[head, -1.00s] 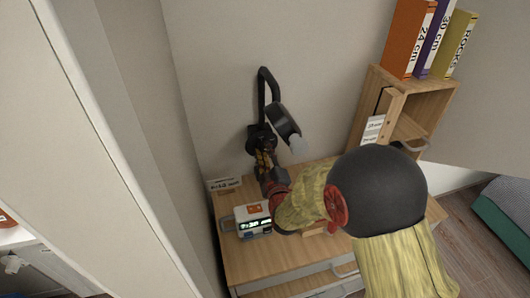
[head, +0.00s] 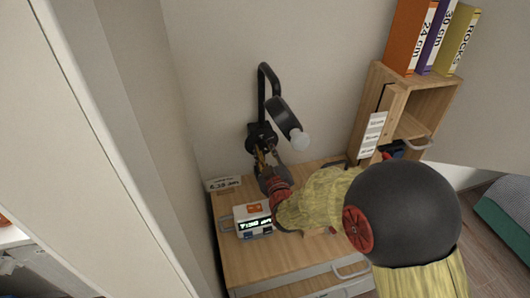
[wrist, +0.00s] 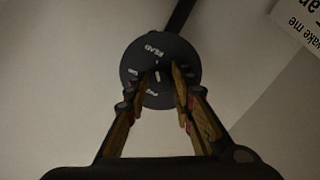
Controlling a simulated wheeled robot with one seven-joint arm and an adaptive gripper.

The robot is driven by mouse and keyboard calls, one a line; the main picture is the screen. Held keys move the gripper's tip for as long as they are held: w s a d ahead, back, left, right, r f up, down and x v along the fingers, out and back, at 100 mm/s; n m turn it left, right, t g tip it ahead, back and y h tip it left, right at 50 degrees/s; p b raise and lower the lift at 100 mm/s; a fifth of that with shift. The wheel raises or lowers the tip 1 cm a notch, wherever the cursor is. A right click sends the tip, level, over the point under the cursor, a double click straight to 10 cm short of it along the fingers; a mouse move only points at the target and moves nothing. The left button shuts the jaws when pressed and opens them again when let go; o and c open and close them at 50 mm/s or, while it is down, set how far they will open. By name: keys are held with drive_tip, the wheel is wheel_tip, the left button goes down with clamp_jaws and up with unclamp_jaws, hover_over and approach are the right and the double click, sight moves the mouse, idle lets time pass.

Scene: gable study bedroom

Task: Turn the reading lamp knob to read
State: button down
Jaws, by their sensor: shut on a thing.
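The black reading lamp (head: 283,114) is fixed to the wall, with a curved arm, a round head and a pale bulb. Its round black base plate shows in the wrist view (wrist: 133,60), with white lettering; READ is legible at the upper part, and the other marks are partly hidden. My gripper (wrist: 160,77) is at the middle of this plate, with its fingers closed on the lamp knob (wrist: 158,74), which is dark and mostly hidden between the fingertips. In the head view my gripper (head: 263,158) reaches the lamp base from the lower right.
A wooden shelf box (head: 430,102) with binders on top stands at right. A wall corner lies close on the left.

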idle(0.3)
drive_tip(key=c, duration=1.5)
unclamp_jaws()
drive_tip(key=v, duration=1.2)
